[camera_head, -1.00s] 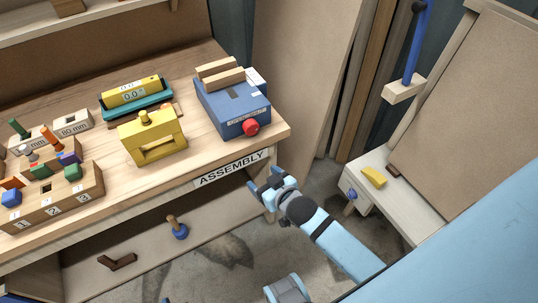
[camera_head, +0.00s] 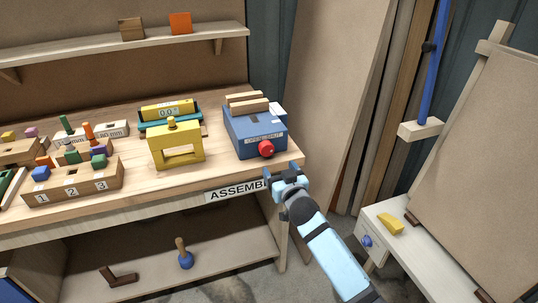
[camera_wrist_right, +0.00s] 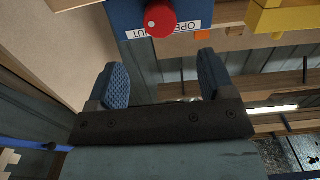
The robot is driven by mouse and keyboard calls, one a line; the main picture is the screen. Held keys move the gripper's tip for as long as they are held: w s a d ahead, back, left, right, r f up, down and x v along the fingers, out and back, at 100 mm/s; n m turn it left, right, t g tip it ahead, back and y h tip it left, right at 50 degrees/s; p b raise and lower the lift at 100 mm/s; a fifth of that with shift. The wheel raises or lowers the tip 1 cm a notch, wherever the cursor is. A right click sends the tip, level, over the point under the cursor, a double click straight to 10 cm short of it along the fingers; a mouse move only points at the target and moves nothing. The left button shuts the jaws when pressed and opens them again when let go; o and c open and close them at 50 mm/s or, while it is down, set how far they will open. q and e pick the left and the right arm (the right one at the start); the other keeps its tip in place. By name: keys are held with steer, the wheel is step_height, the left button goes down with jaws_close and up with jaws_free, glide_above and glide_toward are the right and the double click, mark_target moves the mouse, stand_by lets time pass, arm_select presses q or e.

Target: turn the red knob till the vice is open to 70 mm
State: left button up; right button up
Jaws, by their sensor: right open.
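The vice is a blue block (camera_head: 253,133) with two wooden jaws (camera_head: 247,102) on top, at the right end of the bench. The red knob (camera_head: 266,149) is on its front face, and it also shows at the top of the right wrist view (camera_wrist_right: 160,19). A white label with partly readable open/shut lettering (camera_head: 264,137) is by the knob. My right gripper (camera_head: 287,176) is open and empty, in front of and below the knob, apart from it. In the right wrist view its two padded fingers (camera_wrist_right: 160,80) are spread. My left gripper is not in view.
A yellow block frame (camera_head: 177,158) stands left of the vice, with a teal-and-yellow display reading 00 (camera_head: 168,113) behind it. A numbered wooden block (camera_head: 72,188) is further left. The bench edge bears an ASSEMBLY sign (camera_head: 238,190). A white cabinet (camera_head: 415,245) stands right.

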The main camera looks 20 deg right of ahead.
mark_target(268, 151)
steer(key=w, duration=0.5)
steer(key=w+b, duration=0.1)
steer(key=w, duration=0.4)
steer(key=shift+w+a, duration=0.2)
steer(key=shift+w, duration=0.05)
steer(key=c, duration=0.9)
